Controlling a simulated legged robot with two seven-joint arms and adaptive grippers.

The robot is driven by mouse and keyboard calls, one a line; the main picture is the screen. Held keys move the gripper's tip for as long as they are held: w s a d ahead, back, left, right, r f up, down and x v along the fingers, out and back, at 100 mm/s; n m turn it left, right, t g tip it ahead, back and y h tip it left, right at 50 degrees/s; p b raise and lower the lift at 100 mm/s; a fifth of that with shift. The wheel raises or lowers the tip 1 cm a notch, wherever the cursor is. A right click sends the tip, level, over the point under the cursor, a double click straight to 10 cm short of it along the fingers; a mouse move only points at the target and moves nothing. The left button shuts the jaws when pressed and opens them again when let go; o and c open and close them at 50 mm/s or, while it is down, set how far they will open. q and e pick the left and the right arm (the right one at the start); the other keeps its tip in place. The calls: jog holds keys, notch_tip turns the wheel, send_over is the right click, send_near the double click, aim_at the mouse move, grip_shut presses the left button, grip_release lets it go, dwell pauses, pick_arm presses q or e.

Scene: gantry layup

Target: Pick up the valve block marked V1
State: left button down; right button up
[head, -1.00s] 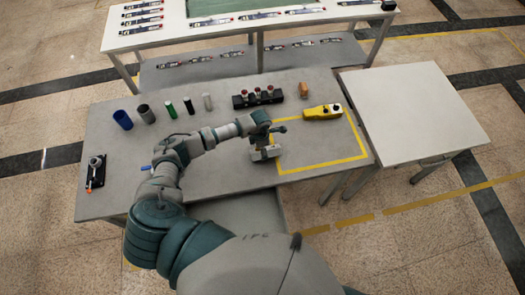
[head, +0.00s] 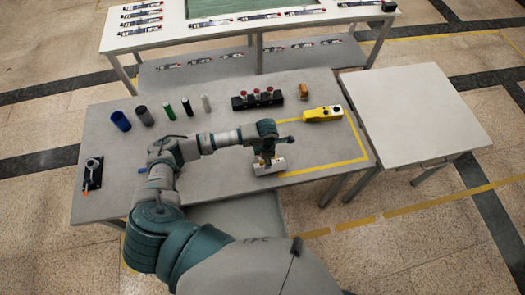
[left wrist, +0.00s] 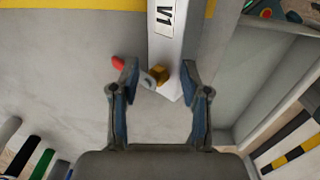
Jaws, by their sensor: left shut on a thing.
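The valve block (head: 277,170) is a pale grey bar near the front edge of the table, by the yellow-taped area. In the left wrist view the block (left wrist: 170,45) carries a white label reading V1, and a brass fitting (left wrist: 158,75) and a red knob (left wrist: 117,63) show by its near end. My left gripper (head: 267,160) is over the block from above. In the left wrist view its fingers (left wrist: 160,82) stand on either side of the block's near end, shut on it. Whether the block touches the table cannot be told. My right gripper is not in view.
A yellow pendant (head: 322,114), an orange-brown block (head: 304,90) and a black rack (head: 257,99) stand beyond the gripper. Several cylinders, including a blue one (head: 121,121), stand at the back left. A black fixture (head: 93,174) is at far left. A bare side table (head: 412,115) stands right.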

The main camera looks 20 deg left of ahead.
pick_arm(q)
jog(key=s+d+b, duration=0.1)
jog(key=s+d, duration=0.6)
jog(key=shift+s+d+r, duration=0.15)
jog(key=shift+s+r, duration=0.15)
jog(key=shift+r, duration=0.05)
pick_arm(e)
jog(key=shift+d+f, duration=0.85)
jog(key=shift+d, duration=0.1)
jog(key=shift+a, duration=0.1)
pick_arm(q)
jog(key=c, duration=0.9)
grip_release()
jog(key=shift+a, duration=0.2)
jog(key=o, duration=0.4)
jog(key=shift+o, duration=0.6)
jog(key=shift+d, duration=0.2)
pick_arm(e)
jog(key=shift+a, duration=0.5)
